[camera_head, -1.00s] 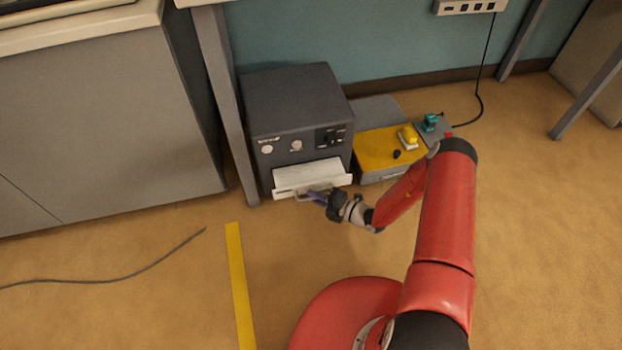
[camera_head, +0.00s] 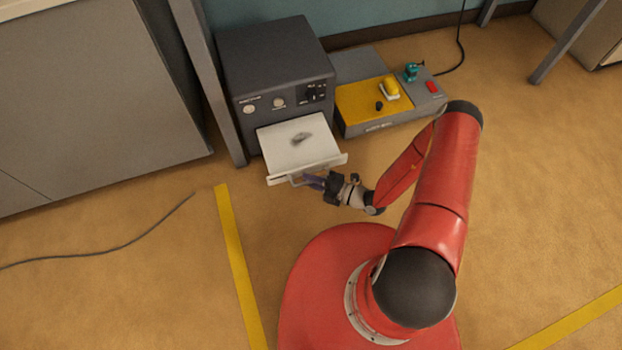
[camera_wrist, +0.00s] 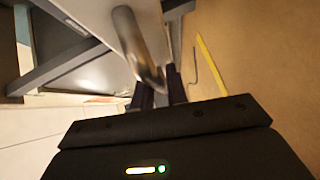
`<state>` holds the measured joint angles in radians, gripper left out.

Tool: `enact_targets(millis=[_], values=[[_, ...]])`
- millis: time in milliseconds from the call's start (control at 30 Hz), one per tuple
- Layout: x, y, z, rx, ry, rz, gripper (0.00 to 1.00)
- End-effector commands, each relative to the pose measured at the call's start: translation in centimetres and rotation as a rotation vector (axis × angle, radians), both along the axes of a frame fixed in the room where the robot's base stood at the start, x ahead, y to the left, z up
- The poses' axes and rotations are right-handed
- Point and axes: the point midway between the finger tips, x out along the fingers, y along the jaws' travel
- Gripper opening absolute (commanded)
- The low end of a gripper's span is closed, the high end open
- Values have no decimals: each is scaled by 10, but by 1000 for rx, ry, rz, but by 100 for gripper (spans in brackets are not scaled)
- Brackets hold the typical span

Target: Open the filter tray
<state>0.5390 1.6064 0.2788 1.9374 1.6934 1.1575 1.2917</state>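The filter tray (camera_head: 280,158) is a white drawer pulled well out of the front of a dark grey box unit (camera_head: 270,65). A grey smudge shows on the tray's flat top. Its metal handle (camera_head: 295,182) sticks out from the front edge. My gripper (camera_head: 312,182) is at the handle, with its purple-blue fingers reaching it from the right. In the wrist view, the handle (camera_wrist: 138,45) runs down between the two fingers (camera_wrist: 158,90), which appear closed around it. The exact contact is partly hidden.
A grey and yellow device (camera_head: 365,105) with a yellow block, a black knob and a red button sits right of the unit. A table leg (camera_head: 208,85) and grey cabinet (camera_head: 90,105) stand left. A cable (camera_head: 120,248) lies on the floor.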

Motion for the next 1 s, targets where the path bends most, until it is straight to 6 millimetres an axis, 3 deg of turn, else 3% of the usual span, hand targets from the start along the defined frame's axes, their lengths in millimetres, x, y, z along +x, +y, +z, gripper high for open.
enact_targets(millis=[33,133,467,800,1000], values=[[0,0,0,-1,0,0,22],[0,0,0,0,-1,0,34],[-1,-3,0,0,0,-2,34],[-25,-50,8,-2,0,-4,34],[-35,-66,11,-1,-1,-2,34]])
